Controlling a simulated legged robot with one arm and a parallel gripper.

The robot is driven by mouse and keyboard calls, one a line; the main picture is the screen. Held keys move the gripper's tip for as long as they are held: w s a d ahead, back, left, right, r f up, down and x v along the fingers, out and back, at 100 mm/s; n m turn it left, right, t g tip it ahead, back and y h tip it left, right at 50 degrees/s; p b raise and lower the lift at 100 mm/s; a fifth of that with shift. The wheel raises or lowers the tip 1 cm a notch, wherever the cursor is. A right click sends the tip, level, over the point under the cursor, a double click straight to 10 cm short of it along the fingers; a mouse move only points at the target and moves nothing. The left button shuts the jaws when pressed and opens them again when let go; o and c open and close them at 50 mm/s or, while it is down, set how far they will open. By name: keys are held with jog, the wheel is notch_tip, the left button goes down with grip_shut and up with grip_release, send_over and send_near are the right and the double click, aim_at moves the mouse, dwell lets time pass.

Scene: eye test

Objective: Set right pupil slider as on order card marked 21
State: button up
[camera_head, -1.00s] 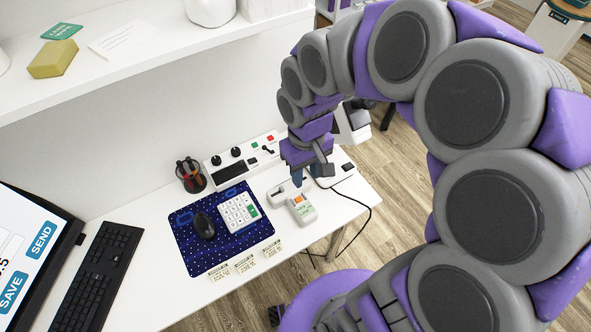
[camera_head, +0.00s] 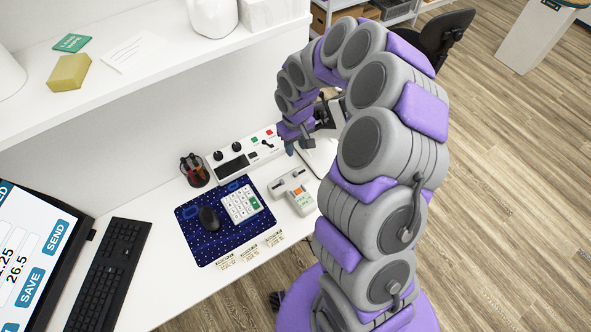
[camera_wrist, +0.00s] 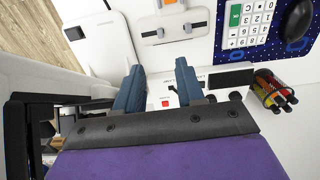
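A small white device with two slots and grey slider knobs (camera_head: 290,183) lies on the white desk, right of the blue mat. In the wrist view the slider device (camera_wrist: 176,29) is above my gripper, with a knob in each slot. Which knob is the right pupil slider, I cannot tell.
A white control panel (camera_head: 240,157) with black knobs and coloured buttons stands at the wall. The mat (camera_head: 190,240) holds a mouse and calculator. A pen cup (camera_head: 195,171) is left of the panel.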

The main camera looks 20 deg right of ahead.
aim_at(296, 172)
notch_tip(296, 172, down, 14)
jog(key=shift+f+b, duration=0.25)
jog(key=shift+b, duration=0.8)
grip_shut()
dwell(0.8)
